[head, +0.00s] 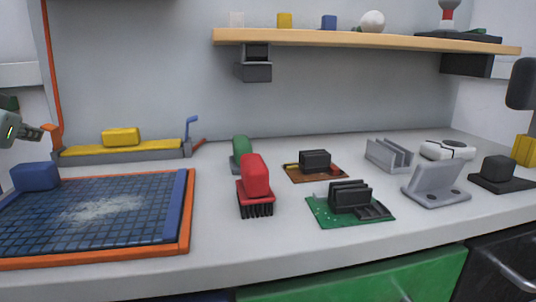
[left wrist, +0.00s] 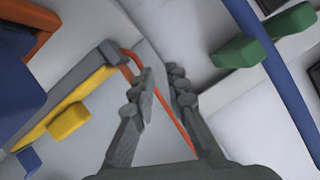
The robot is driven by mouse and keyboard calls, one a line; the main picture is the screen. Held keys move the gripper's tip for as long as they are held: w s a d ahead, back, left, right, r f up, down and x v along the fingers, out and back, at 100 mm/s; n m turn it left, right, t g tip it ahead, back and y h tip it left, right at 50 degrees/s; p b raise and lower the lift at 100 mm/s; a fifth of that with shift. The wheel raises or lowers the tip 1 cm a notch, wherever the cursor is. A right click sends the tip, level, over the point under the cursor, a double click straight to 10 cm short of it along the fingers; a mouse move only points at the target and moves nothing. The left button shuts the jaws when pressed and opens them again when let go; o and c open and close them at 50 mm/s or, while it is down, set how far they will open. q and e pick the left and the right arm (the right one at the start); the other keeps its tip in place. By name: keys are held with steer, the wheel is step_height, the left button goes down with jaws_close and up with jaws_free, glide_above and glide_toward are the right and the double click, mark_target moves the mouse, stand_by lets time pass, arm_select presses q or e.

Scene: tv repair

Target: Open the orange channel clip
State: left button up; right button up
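The orange clip (head: 54,136) stands at the left end of a grey channel (head: 85,155) at the back left of the bench. A thin orange strip (head: 48,60) rises above it along the wall. My left gripper (head: 47,130) is beside the clip at the left edge of the head view. In the left wrist view its fingers (left wrist: 161,75) are apart. An orange strip (left wrist: 165,105) runs from the channel's grey end block (left wrist: 110,50) past the gap between the fingers. I cannot tell whether the fingers touch it. My right gripper is not in view.
In front are a blue block (head: 36,176) and an orange-edged gridded panel (head: 95,258). A red brush (head: 255,180) and several parts stand farther right.

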arm_select(q)
steer(key=b+v, duration=0.1)
steer(key=v, duration=0.6)
steer(key=shift+r, duration=0.1)
step_height(320, 180, up, 5)
steer(key=p, duration=0.4)
steer(key=shift+p, duration=0.3)
